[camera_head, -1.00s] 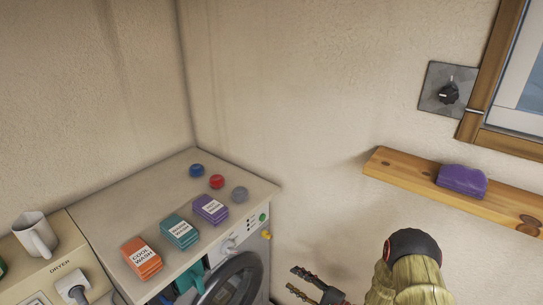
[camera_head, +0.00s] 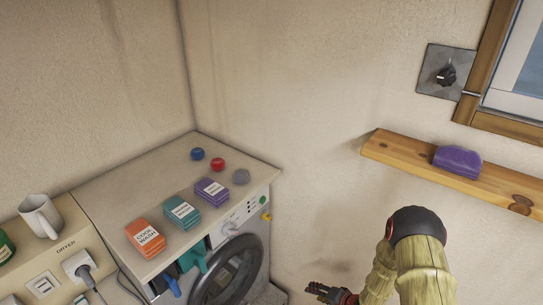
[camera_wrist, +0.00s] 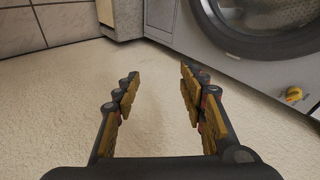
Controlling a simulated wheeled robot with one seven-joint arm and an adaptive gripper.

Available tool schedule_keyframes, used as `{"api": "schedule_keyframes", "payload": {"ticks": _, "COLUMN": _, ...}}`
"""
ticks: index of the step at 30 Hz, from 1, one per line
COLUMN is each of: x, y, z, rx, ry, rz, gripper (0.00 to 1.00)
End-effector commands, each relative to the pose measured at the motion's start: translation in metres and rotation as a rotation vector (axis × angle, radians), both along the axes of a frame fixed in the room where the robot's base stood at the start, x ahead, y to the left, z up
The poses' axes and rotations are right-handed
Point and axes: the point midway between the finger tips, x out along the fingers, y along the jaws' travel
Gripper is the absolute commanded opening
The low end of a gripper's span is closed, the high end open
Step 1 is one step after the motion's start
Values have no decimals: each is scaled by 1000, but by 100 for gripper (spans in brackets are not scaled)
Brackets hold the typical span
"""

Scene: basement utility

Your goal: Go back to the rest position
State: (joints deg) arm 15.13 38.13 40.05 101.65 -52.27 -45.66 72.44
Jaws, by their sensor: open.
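My gripper (camera_wrist: 157,85) is open and empty in the wrist view, its two fingers apart with bare pale floor or wall between them. In the head view my gripper (camera_head: 328,291) shows small at the bottom, right of the washing machine (camera_head: 107,190) and apart from it. My arm comes up at the lower right, in front of the wall. In the wrist view the washing machine's round door (camera_wrist: 260,25) is at the upper right.
A mug (camera_head: 40,215) stands on the dryer at left. A wooden shelf (camera_head: 410,158) with a purple cloth-like item (camera_head: 457,159) juts from the right wall.

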Motion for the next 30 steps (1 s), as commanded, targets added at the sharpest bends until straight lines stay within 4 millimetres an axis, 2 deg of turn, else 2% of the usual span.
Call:
{"api": "schedule_keyframes", "payload": {"ticks": 1, "x": -1, "y": -18, "z": 4, "rx": -107, "ry": 18, "rz": 20, "gripper": 42}}
{"api": "schedule_keyframes", "payload": {"ticks": 5, "x": -17, "y": -65, "z": 21, "rx": -375, "ry": 104, "rz": 91, "gripper": 42}}
{"api": "schedule_keyframes", "payload": {"ticks": 9, "x": -43, "y": -103, "z": 68, "rx": -597, "ry": 222, "rz": 183, "gripper": 42}}
{"api": "schedule_keyframes", "payload": {"ticks": 13, "x": -75, "y": -122, "z": 124, "rx": -720, "ry": 330, "rz": 265, "gripper": 42}}
{"api": "schedule_keyframes", "payload": {"ticks": 17, "x": -112, "y": -124, "z": 181, "rx": -775, "ry": 415, "rz": 339, "gripper": 42}}
{"api": "schedule_keyframes", "payload": {"ticks": 20, "x": -140, "y": -116, "z": 222, "rx": -787, "ry": 459, "rz": 387, "gripper": 42}}
{"api": "schedule_keyframes", "payload": {"ticks": 24, "x": -179, "y": -99, "z": 276, "rx": -777, "ry": 484, "rz": 444, "gripper": 42}}
{"api": "schedule_keyframes", "payload": {"ticks": 30, "x": -230, "y": -66, "z": 339, "rx": -741, "ry": 455, "rz": 491, "gripper": 42}}
